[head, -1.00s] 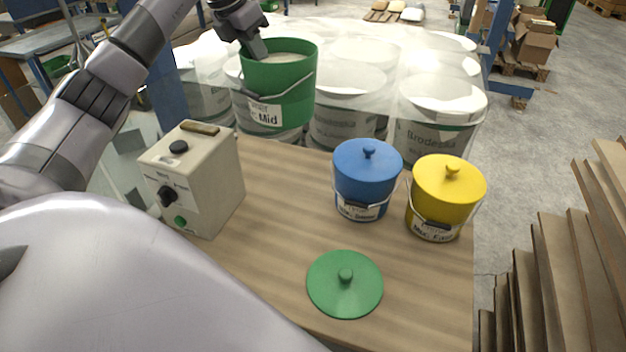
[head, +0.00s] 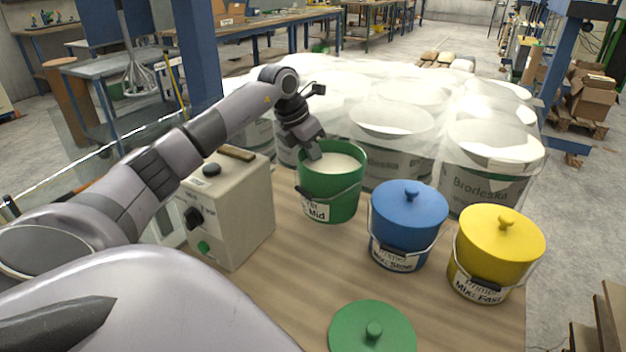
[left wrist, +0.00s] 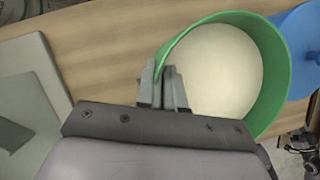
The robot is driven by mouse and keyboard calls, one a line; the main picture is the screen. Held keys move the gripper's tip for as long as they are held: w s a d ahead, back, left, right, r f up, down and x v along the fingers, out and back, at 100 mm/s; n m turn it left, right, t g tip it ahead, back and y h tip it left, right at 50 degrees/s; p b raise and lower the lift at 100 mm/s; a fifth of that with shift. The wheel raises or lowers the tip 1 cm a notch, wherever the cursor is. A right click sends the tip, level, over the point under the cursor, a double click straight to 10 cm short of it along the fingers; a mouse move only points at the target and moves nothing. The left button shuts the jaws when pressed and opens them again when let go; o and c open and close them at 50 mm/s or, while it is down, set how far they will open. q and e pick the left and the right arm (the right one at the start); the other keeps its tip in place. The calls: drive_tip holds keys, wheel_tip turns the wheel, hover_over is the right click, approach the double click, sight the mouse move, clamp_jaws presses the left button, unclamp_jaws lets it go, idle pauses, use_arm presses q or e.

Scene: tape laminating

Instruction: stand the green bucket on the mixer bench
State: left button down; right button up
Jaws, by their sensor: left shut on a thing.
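The green bucket (head: 330,200) is open, full of pale material and upright, above the back of the wooden table beside a beige control box. I cannot tell whether its base touches the table. My left gripper (head: 313,150) is shut on its rim at the left side. In the left wrist view the gripper (left wrist: 164,85) pinches the wall of the green bucket (left wrist: 272,75). The mixer bench (head: 105,68), grey-topped with blue legs and a wire whisk (head: 138,65), stands apart at the far left.
A blue bucket (head: 405,232) and a yellow bucket (head: 490,262), both lidded, stand on the wooden table (head: 285,285). A green lid (head: 372,335) lies in front. The control box (head: 232,215) is at left. Wrapped white drums (head: 480,180) crowd behind the table.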

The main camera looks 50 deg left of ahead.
use_arm(q)
drive_tip(key=shift+w+f, duration=0.1)
drive_tip(key=shift+f, duration=0.75)
wheel_tip(320, 180, down, 4)
drive_tip(key=shift+f, duration=0.1)
drive_tip(key=c, duration=1.7)
unclamp_jaws()
drive_tip(key=shift+f, duration=0.1)
drive_tip(key=o, duration=0.4)
drive_tip(key=shift+o, duration=0.2)
drive_tip(key=v, duration=1.2)
